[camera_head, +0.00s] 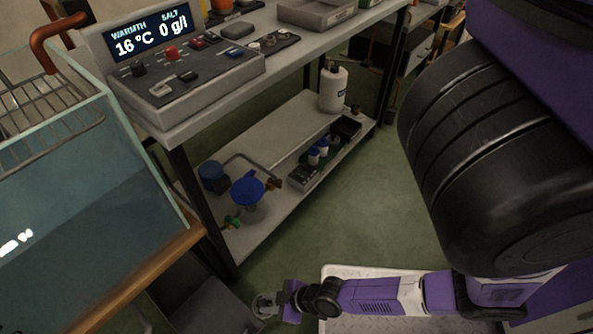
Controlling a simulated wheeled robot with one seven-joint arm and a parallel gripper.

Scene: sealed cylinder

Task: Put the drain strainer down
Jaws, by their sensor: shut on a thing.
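My gripper (279,304) is at the bottom of the view, at the end of my purple and black arm, reaching left. It is shut on a small round grey metallic thing, which I take to be the drain strainer (263,306). The strainer is held low, in front of the bench and to the right of the glass tank. It is small and dark here, so its holes and its exact tilt do not show. The fingers are partly hidden by the wrist.
A water tank (80,215) with a wire rack (45,120) stands at left on a wooden edge. A bench (215,120) carries a control panel reading 16 °C and 0 g/l. Its lower shelf (270,205) holds a blue valve, bottles and a tray. Green floor (375,215) is clear at right.

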